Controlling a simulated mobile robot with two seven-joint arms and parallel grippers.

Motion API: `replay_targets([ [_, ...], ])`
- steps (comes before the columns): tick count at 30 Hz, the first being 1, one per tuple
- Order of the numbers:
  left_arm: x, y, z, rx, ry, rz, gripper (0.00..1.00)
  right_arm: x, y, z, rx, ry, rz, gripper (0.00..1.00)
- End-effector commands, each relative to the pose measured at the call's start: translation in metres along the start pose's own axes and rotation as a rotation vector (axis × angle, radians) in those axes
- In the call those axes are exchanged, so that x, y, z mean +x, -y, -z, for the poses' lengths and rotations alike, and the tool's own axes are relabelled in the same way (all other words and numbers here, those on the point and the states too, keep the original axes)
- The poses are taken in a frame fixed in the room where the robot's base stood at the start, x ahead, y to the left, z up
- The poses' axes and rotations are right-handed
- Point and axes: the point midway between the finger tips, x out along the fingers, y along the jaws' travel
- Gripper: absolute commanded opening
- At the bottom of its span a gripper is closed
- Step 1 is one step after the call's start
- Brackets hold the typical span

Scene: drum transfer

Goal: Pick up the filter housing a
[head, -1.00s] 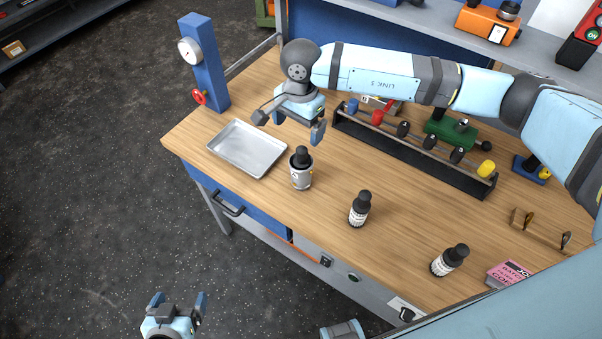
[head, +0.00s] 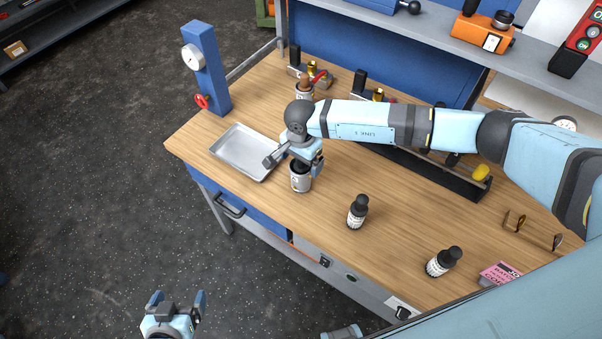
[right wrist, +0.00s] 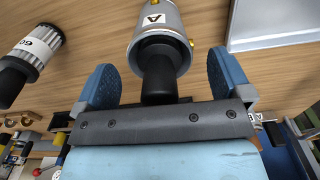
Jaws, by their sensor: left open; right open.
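The filter housing a (head: 300,182) is a silver canister with a black top, upright on the workbench near its front edge. In the right wrist view the filter housing (right wrist: 160,22) shows a label with an A and brass-coloured fittings. My right gripper (head: 294,166) is open over its top. In the right wrist view the black top lies between the two blue fingers of my right gripper (right wrist: 163,76), with gaps on both sides. My left gripper (head: 177,300) is open and empty, over the floor in front of the bench.
A metal tray (head: 240,150) lies left of the housing. A dark rack (head: 420,170) and a blue post with a gauge (head: 207,70) stand behind. Bare wood surrounds the housing.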

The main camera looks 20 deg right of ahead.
Motion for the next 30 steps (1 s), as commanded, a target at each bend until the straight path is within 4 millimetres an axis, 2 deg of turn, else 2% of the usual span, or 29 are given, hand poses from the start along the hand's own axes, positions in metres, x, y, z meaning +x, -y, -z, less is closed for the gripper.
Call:
replay_targets([
  [4, -0.0014, 0.001, 0.0018, -0.001, 0.0, 0.003, 0.93, 0.0092, -0.0003, 0.0001, 0.001, 0.0, -0.001, 0.96],
  [10, -0.0011, 0.0, 0.0011, -0.002, 0.001, 0.001, 0.93, 0.0099, -0.0002, 0.0002, 0.001, 0.0, 0.0, 0.94],
  [21, -0.0012, -0.0025, 0.0007, -0.003, 0.003, -0.003, 0.93, 0.0095, -0.0002, 0.0002, 0.001, 0.0, 0.0, 0.1],
  [30, -0.0011, -0.0026, 0.0004, -0.003, 0.003, -0.003, 0.93, 0.0063, 0.0007, 0.0004, 0.0, 0.0, 0.002, 0.1],
])
